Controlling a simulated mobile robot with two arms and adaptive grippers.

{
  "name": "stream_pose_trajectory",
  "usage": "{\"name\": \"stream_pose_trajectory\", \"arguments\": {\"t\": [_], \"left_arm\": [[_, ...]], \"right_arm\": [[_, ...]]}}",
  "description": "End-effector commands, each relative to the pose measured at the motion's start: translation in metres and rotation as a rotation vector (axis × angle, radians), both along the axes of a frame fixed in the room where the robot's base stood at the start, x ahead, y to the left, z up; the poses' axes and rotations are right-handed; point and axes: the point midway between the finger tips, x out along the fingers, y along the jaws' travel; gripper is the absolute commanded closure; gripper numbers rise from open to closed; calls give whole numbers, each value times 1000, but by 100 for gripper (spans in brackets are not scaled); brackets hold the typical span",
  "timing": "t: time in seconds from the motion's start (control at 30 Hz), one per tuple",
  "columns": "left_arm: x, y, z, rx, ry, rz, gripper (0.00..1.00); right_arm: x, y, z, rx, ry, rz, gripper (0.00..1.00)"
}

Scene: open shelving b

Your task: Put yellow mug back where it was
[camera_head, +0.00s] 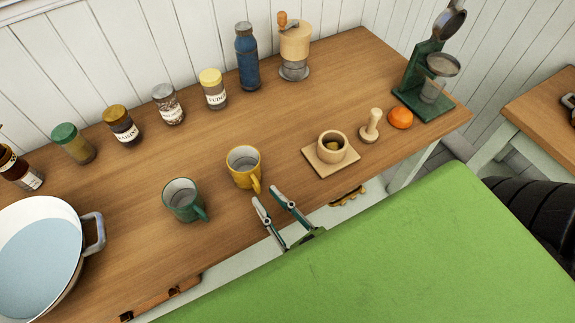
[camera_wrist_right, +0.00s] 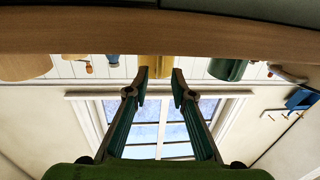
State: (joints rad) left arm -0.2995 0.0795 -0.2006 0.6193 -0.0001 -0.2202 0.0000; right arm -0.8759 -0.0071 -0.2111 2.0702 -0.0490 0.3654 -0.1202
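The yellow mug (camera_head: 243,168) stands upright on the wooden table near its front edge. Its handle faces the front. My right gripper (camera_head: 265,195) is open and empty at the table's front edge, just in front of the mug, with its fingers pointing at it. In the right wrist view, which appears upside down, the open fingers (camera_wrist_right: 160,75) have a clear gap between them. The yellow mug (camera_wrist_right: 155,67) shows beyond their tips, partly hidden by the table edge. I see no contact. My left gripper is not in view.
A green mug (camera_head: 182,199) stands to the left. A white pan (camera_head: 88,236) is at far left. A wooden mortar (camera_head: 333,147) on a square board (camera_head: 319,171) is to the right. Several jars and a blue bottle (camera_head: 247,60) line the back. The table between is clear.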

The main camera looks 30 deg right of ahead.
Motion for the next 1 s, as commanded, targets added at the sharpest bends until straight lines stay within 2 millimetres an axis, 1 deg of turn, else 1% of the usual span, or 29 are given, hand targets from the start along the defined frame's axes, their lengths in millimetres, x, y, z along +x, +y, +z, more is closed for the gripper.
{"name": "stream_pose_trajectory", "arguments": {"t": [0.03, 0.2, 0.3, 0.4, 0.6, 1.0], "left_arm": [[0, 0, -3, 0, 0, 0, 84], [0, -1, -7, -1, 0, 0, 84], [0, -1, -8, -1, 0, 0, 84], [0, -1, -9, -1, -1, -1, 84], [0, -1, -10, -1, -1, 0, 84], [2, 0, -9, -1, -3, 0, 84]], "right_arm": [[-13, -2, -3, -1, 7, 2, 77], [-44, -6, -2, -1, 5, 1, 77], [-58, -8, -2, -2, 5, 2, 77], [-68, -10, -1, -1, 3, 2, 77], [-73, -11, 0, -1, 0, 1, 77], [-73, -11, 0, -1, 0, 1, 77]]}}
